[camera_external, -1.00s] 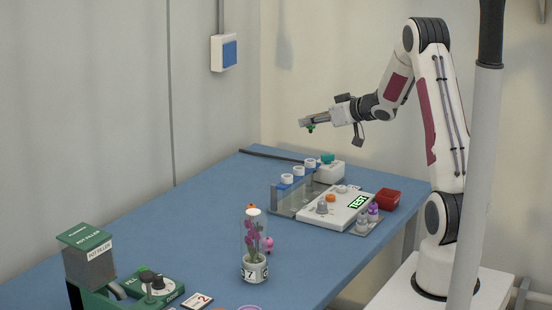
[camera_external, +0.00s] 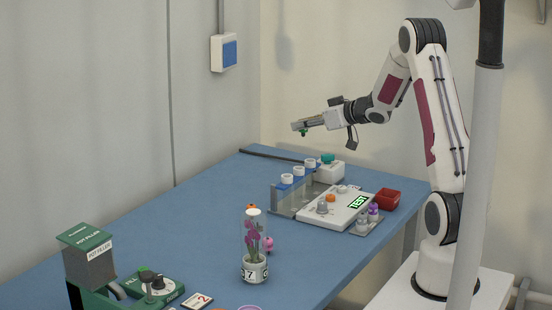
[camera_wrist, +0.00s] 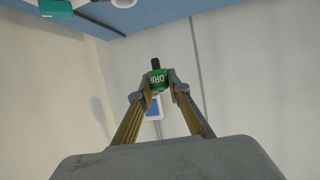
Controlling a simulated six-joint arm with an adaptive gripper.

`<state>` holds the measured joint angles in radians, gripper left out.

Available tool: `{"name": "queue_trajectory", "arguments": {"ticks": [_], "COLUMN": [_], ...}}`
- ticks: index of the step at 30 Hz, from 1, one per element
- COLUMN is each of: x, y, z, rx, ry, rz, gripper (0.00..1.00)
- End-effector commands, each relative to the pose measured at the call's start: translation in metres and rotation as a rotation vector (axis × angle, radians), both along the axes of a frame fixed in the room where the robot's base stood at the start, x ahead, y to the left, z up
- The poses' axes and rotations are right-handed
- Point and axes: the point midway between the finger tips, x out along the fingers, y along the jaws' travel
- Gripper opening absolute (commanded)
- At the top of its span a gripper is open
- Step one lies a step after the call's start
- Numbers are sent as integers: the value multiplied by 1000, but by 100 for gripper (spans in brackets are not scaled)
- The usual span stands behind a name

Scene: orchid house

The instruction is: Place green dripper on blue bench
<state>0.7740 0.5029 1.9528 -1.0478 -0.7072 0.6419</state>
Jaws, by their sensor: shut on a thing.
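My gripper (camera_external: 299,126) is shut on the green dripper (camera_external: 304,132), held high above the back part of the blue bench (camera_external: 190,220). In the wrist view the green dripper (camera_wrist: 157,82) sits between the two fingertips of my gripper (camera_wrist: 158,90), with lettering on its side and a dark tip. The blue bench (camera_wrist: 150,18) shows along the top of the wrist view. The dripper is clear of the bench.
A rack with white-capped tubes (camera_external: 299,171), a white TEST device (camera_external: 338,208) and a red box (camera_external: 386,199) stand below my arm. A glass flower tube (camera_external: 254,250) and a green pot filler (camera_external: 88,255) stand nearer. The bench's left middle is clear.

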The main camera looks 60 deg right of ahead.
Motion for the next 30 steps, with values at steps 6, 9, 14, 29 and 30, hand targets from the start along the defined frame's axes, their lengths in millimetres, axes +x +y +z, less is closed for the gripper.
{"name": "queue_trajectory", "arguments": {"ticks": [6,9,14,29,30], "x": [30,49,83,166,170], "y": [44,58,73,85,86], "z": [-24,-28,-27,-5,-3], "rx": [1,2,0,2,1], "ry": [1,1,0,-1,-1], "rz": [76,82,56,-100,-111], "gripper": [6,6,6,6,6]}}
